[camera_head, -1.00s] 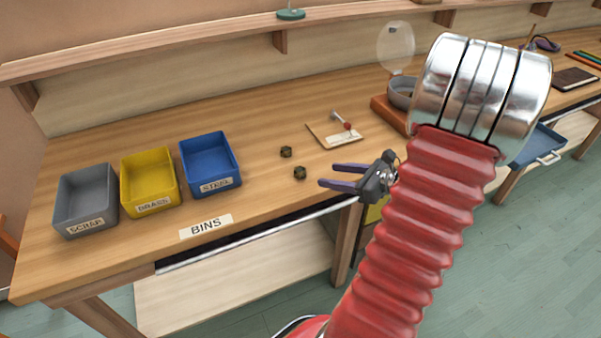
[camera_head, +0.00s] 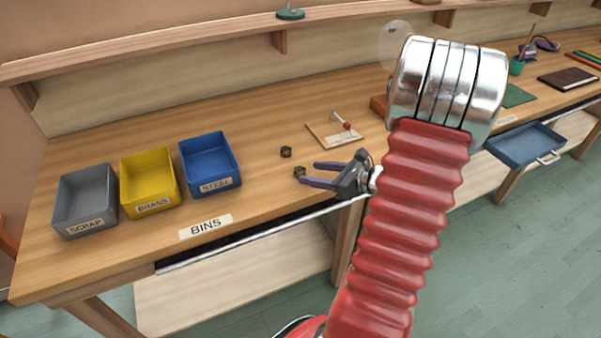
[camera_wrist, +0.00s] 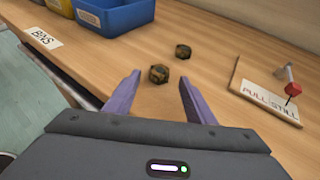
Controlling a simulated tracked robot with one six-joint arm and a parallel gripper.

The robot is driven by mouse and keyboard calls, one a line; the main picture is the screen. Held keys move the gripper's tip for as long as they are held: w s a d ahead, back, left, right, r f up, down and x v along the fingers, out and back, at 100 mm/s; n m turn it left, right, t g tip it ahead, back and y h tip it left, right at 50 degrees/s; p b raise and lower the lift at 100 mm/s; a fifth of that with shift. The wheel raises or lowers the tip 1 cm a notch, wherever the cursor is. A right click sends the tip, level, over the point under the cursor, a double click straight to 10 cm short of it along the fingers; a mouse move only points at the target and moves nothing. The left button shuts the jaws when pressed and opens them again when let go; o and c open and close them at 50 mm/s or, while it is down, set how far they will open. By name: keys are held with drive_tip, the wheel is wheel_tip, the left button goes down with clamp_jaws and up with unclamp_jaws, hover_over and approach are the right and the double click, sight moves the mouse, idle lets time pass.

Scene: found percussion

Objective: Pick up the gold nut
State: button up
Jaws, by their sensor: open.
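Two small dark nuts with brassy brown patches lie on the workbench. The nearer nut (camera_head: 299,171) is right by the upper fingertip of my gripper (camera_head: 306,173) in the head view. In the wrist view this nut (camera_wrist: 159,73) sits ahead of the gap between my two purple fingers (camera_wrist: 160,85), not between them. The farther nut (camera_head: 286,152) lies behind it, and shows in the wrist view (camera_wrist: 183,51) a little to the right. Both look alike in colour, so I cannot tell which is the gold one. My gripper is open and empty.
Grey SCRAP (camera_head: 85,200), yellow BRASS (camera_head: 149,181) and blue STEEL (camera_head: 210,164) bins stand at the left of the bench. A board with a red-tipped lever (camera_head: 334,132) lies right of the nuts. The bench front edge runs below my gripper.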

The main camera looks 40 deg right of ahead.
sight(304, 172)
drive_tip(key=shift+x, duration=1.65)
drive_tip(key=shift+s, duration=0.1)
drive_tip(key=shift+c, duration=0.6)
drive_tip(key=c, duration=1.1)
